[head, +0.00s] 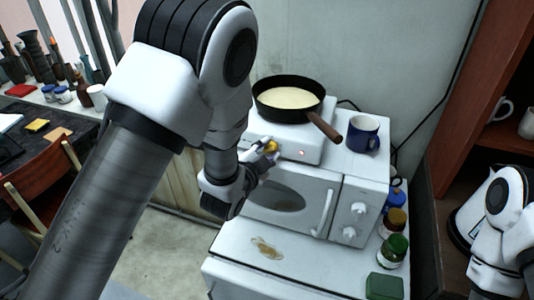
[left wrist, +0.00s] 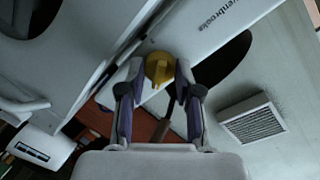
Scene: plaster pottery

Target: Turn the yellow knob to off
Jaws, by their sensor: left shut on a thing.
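The yellow knob (head: 272,146) is on the front of the white hot plate (head: 312,152), left of a small red light. In the left wrist view the knob (left wrist: 160,68) sits between my fingertips, its raised grip roughly along the picture's vertical. My left gripper (head: 268,151) is shut on the knob, with a finger on either side of it in the wrist view (left wrist: 160,78). The gripper partly hides the knob in the head view. My right gripper is out of view; only part of that arm shows at the right edge.
A black frying pan (head: 290,95) with pale contents stands on the hot plate, its wooden handle pointing front right. A blue mug (head: 363,133) stands to the right. Below is a white microwave (head: 300,203). Jars (head: 394,250) and a green box (head: 384,286) stand at its right.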

